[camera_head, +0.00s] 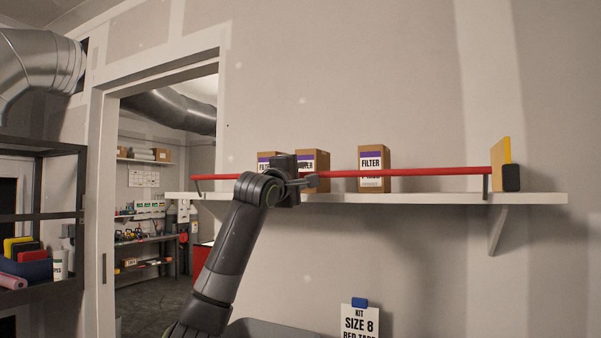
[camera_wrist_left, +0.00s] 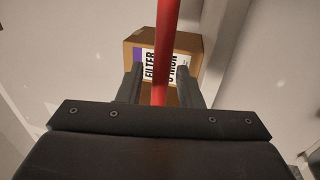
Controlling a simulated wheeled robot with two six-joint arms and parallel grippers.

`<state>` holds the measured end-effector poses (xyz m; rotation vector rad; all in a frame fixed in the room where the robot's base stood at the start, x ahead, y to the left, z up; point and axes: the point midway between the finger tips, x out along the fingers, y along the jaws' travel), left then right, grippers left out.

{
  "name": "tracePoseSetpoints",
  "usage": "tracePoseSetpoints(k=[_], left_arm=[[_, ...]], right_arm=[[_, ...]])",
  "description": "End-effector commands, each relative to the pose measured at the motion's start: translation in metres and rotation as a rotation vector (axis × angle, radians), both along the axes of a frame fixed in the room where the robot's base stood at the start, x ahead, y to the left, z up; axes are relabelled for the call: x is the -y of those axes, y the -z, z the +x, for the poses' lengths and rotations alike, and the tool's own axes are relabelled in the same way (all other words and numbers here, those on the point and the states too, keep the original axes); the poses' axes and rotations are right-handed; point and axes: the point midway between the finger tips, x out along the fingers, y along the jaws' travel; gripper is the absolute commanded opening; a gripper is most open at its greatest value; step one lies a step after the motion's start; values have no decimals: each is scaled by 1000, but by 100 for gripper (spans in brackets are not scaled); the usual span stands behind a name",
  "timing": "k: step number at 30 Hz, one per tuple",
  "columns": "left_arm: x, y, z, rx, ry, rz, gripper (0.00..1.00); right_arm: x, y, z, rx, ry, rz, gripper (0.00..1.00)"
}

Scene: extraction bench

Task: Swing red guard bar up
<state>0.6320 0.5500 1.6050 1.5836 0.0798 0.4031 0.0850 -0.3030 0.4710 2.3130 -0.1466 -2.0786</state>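The red guard bar (camera_head: 423,172) runs nearly level along the front of the wall shelf (camera_head: 420,199), ahead of the filter boxes. Its right end meets a yellow plate (camera_head: 500,163) with a black block (camera_head: 511,178). My left gripper (camera_head: 308,182) is at the bar, left of its middle. In the left wrist view the red bar (camera_wrist_left: 166,45) passes between the two spread fingers, with a gap showing on its left side. Whether a finger touches it is not clear. My right gripper is in neither view.
Filter boxes stand on the shelf: one at right (camera_head: 374,157), others partly hidden behind my left gripper. A doorway opens at left, beside a dark rack (camera_head: 40,217). The wall above the bar is clear.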

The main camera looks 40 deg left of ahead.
Motion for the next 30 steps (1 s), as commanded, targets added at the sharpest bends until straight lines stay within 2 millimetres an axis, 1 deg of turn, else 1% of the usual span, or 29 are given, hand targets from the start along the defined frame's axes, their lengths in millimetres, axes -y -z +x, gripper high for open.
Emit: tracePoseSetpoints(k=[4, 5, 12, 16, 19, 24, 30], left_arm=[[0, 0, 0, 0, 0, 0, 33], [0, 0, 0, 0, 0, 0, 31], [0, 0, 0, 0, 0, 0, 0], [0, 0, 0, -2, 0, -1, 0], [-1, -3, 1, -22, -1, -9, 0], [-2, -11, 8, -126, 0, -44, 0], [-5, -13, 16, -266, -1, -87, 0]], right_arm=[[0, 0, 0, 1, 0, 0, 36], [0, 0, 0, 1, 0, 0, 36], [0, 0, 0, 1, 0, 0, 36], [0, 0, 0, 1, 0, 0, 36], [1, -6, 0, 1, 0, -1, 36], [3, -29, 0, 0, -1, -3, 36], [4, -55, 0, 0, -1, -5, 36]])
